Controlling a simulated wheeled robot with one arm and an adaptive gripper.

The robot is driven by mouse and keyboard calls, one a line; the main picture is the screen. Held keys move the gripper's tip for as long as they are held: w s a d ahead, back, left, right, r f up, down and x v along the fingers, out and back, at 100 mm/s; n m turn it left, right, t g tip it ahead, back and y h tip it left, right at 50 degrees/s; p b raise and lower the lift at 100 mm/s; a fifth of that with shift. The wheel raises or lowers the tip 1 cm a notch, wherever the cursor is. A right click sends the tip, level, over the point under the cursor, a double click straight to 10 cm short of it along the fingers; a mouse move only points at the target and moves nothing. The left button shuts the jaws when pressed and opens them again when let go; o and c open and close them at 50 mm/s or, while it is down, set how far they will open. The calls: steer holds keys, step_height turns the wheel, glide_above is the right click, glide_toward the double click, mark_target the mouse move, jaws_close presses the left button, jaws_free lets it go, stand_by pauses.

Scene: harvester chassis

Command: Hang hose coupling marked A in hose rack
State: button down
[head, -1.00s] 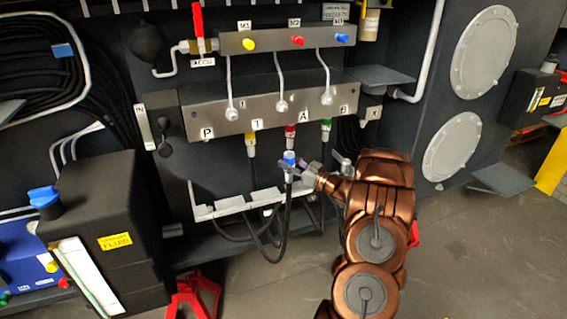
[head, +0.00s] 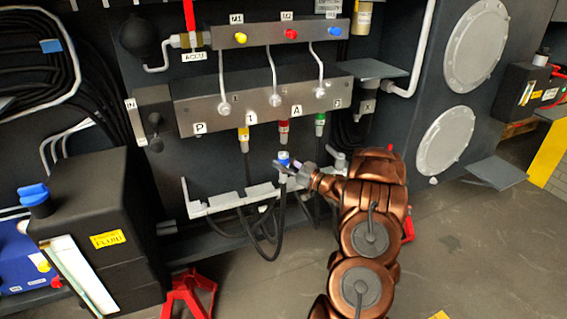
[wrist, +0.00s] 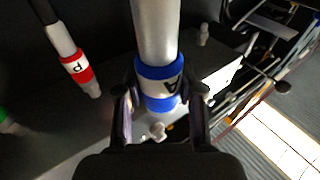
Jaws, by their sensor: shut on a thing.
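The hose coupling marked A (wrist: 160,84) has a blue band and a silver body, and it fills the middle of the wrist view. My gripper (wrist: 160,92) is shut on it, a finger on each side of the blue band. In the head view the blue coupling (head: 284,157) is just below the red fitting (head: 284,128) near port label A, seemingly with a small gap. My gripper (head: 284,166) partly hides it. The pale hose rack (head: 228,200) runs below the manifold, left of and lower than my gripper. Its right part is partly hidden.
Yellow (head: 244,137) and green (head: 320,122) fittings hang from the manifold (head: 207,114) beside the red one. A red-banded coupling marked P (wrist: 77,66) shows left in the wrist view. Dark hoses loop below the rack.

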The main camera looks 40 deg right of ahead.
steer(key=w, duration=0.1)
steer(key=w+d+p, duration=0.1)
steer(key=w, duration=0.1)
steer(key=w+d, duration=0.1)
steer(key=w, duration=0.1)
steer(key=shift+w+p, duration=0.25)
steer(key=shift+p, duration=0.1)
steer(key=shift+f, duration=0.15)
stand_by(1.2)
steer(key=shift+f+b, duration=0.35)
steer(key=shift+b, duration=0.1)
stand_by(0.7)
steer(key=shift+f, duration=0.2)
steer(key=shift+f+b, duration=1.05)
steer(key=shift+f, duration=1.15)
steer(key=shift+f, duration=0.1)
stand_by(0.7)
